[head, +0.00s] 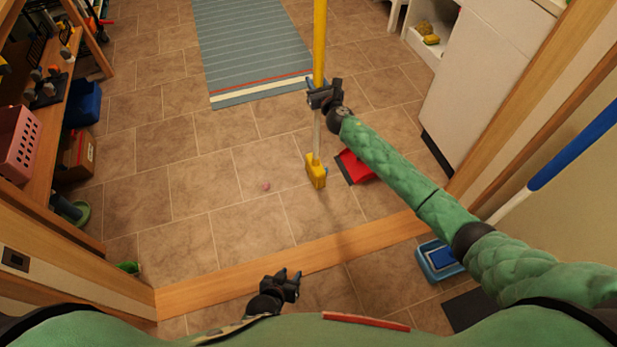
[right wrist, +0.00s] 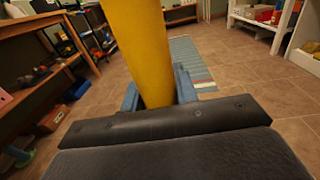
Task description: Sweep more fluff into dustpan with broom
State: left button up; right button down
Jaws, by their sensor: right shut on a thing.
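The broom has a yellow upper handle (head: 319,40), a pale lower shaft and a yellow head (head: 316,172) at the tile floor. My right gripper (head: 322,95) is shut on the broom handle, which stands nearly upright. In the right wrist view the yellow handle (right wrist: 143,50) rises between the fingers. The red dustpan (head: 356,167) lies on the floor just right of the broom head, partly hidden by my right arm. A small pink bit of fluff (head: 266,187) lies on the tiles left of the broom head. My left gripper (head: 289,279) is low in front of me, open and empty.
A striped blue-grey rug (head: 245,50) lies farther back. Wooden shelving with a pink basket (head: 17,145) and a blue bin (head: 84,103) lines the left. A white cabinet (head: 480,75), a blue-handled tool (head: 575,145) and a door frame are right. The tiles around the fluff are clear.

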jog(key=shift+d, duration=0.15)
jog(key=shift+w+d, duration=0.3)
jog(key=shift+d, duration=0.45)
jog(key=shift+w+d, duration=0.35)
jog(key=shift+d, duration=0.4)
jog(key=shift+w+d, duration=0.3)
jog(key=shift+d, duration=0.6)
jog(key=shift+w+d+b, duration=0.2)
jog(key=shift+w+d, duration=0.1)
jog(key=shift+d, duration=0.45)
jog(key=shift+w+d+b, duration=0.25)
jog(key=shift+d, duration=0.45)
jog(key=shift+w+d+b, duration=0.2)
jog(key=shift+w+d, duration=0.1)
jog(key=shift+d, duration=0.45)
jog(key=shift+w+d+b, duration=0.2)
jog(key=shift+w+d, duration=0.1)
jog(key=shift+d, duration=0.5)
jog(key=shift+w+d+b, duration=0.25)
jog(key=shift+w+d, duration=0.05)
jog(key=shift+d, duration=0.45)
jog(key=shift+w+d+b, duration=0.2)
jog(key=shift+w+d, duration=0.1)
jog(key=shift+d, duration=0.6)
